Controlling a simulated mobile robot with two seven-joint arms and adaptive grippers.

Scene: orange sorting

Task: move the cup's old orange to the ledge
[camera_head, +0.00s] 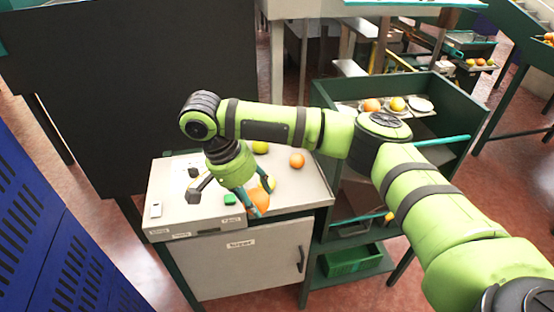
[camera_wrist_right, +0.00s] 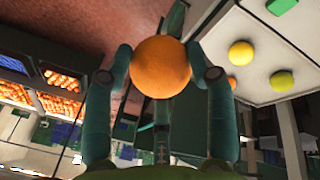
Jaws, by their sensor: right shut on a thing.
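My right gripper (camera_head: 257,209) is shut on an orange (camera_head: 260,198) above the front edge of the white worktop. Another orange (camera_head: 297,160) lies at the back right of the worktop, apart from the gripper. I cannot make out the cup, and I cannot tell which surface is the ledge. My left gripper is not in view.
The worktop (camera_head: 312,190) also holds yellow-green fruit (camera_head: 260,147) and a small green block (camera_head: 229,198). A green shelf unit (camera_head: 440,95) stands to the right, with fruit and a white plate (camera_head: 421,105) on top. A dark panel (camera_head: 100,90) rises behind left.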

